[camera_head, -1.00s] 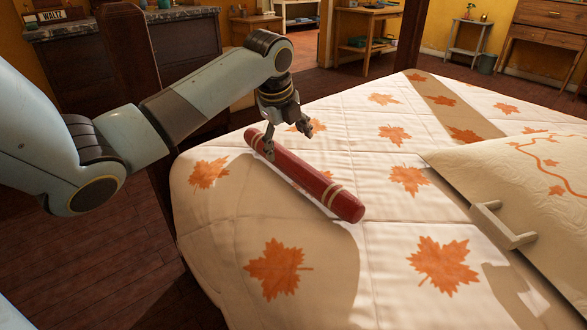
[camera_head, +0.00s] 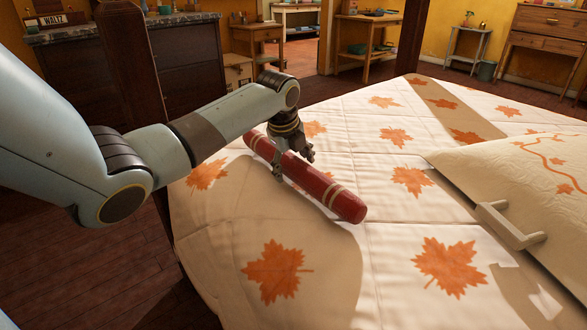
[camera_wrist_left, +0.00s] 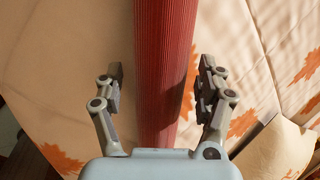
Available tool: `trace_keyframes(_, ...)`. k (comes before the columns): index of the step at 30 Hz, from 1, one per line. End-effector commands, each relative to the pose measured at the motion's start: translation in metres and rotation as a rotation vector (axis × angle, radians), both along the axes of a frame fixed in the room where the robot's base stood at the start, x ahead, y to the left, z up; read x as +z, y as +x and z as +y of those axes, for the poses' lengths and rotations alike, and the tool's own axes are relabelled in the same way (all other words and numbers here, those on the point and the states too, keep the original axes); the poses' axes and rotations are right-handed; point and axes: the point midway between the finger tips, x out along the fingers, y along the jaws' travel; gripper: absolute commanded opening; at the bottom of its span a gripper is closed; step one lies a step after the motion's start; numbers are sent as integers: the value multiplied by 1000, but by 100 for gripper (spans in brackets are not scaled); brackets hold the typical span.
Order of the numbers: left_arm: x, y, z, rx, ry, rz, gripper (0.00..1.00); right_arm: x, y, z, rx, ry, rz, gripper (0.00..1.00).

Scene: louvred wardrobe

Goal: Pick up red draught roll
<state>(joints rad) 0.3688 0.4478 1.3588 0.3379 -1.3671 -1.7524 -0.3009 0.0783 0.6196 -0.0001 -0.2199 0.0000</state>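The red draught roll (camera_head: 322,187) lies slantwise on the bed's leaf-patterned quilt, with pale bands near its ends. My left gripper (camera_head: 293,163) is over the roll's middle, its fingers on either side. In the left wrist view the red ribbed roll (camera_wrist_left: 165,60) runs between the open fingers of my left gripper (camera_wrist_left: 161,85), with a gap on each side. My right gripper is not in view.
The bed (camera_head: 390,260) fills the right half, with a pillow (camera_head: 520,185) at its right and a pale handle-like bar (camera_head: 510,225) beside it. A dark wooden post (camera_head: 130,70) stands at the left. Tables and cabinets are at the back.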

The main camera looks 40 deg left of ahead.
Motion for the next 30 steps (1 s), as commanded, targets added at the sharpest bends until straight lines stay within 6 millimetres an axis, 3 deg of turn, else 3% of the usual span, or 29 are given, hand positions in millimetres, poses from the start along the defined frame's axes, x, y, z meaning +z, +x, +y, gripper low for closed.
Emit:
trace_keyframes(2,0,0,0,0,0,0,60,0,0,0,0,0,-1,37)
trace_keyframes(16,0,0,0,0,0,1,0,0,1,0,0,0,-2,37)
trace_keyframes(25,3,0,0,0,1,-2,0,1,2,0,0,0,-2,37)
trace_keyframes(30,17,1,0,-1,2,-4,0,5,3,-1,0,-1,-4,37)
